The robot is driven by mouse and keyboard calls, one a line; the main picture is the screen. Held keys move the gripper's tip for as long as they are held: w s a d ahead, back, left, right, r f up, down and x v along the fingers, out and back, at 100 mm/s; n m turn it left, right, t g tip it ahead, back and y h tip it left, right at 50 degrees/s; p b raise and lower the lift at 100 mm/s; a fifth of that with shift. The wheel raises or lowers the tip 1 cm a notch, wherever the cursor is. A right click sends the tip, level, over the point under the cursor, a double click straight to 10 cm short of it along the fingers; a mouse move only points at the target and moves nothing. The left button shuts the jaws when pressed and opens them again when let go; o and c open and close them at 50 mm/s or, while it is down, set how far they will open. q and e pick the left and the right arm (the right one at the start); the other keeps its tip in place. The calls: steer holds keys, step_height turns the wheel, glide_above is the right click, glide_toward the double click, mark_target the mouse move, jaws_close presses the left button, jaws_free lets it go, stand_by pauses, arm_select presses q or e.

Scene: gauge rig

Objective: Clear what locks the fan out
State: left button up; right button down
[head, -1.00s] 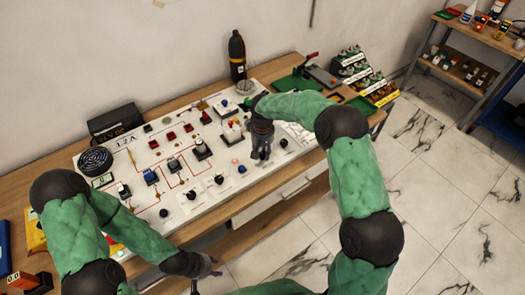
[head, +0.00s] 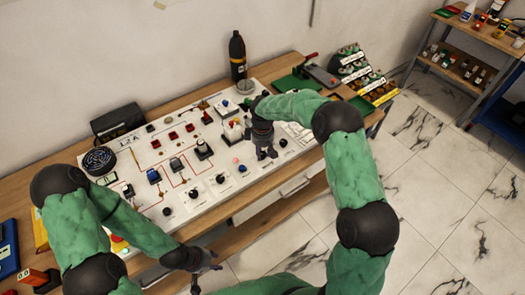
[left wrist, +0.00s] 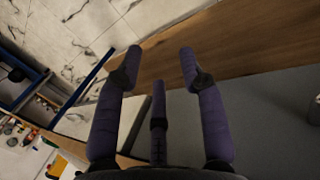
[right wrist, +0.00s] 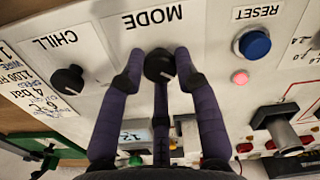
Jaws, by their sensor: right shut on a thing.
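The round black fan (head: 98,160) sits at the left end of the white panel (head: 150,205). My right gripper (head: 266,154) is at the panel's front right, shut on the black MODE knob (right wrist: 158,67), with fingers on both sides of it. The blue RESET button (right wrist: 254,44) and a pink lamp (right wrist: 239,77) are beside it in the right wrist view. The black CHILL knob (right wrist: 68,79) is on the other side. My left gripper (left wrist: 160,70) is open and empty, just off the bench's front edge; it also shows in the head view (head: 203,263).
A dark display box (head: 118,120) and a black bottle (head: 237,56) stand behind the panel. Several switches and red parts cover the panel's middle. A rack of labelled bins (head: 365,75) is at the far right. Floor is clear in front on the right.

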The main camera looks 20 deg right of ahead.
mark_target(263, 154)
stand_by(0.3)
steer(key=c, duration=0.9)
jaws_free()
step_height(263, 154, up, 12)
steer(key=shift+f, duration=0.1)
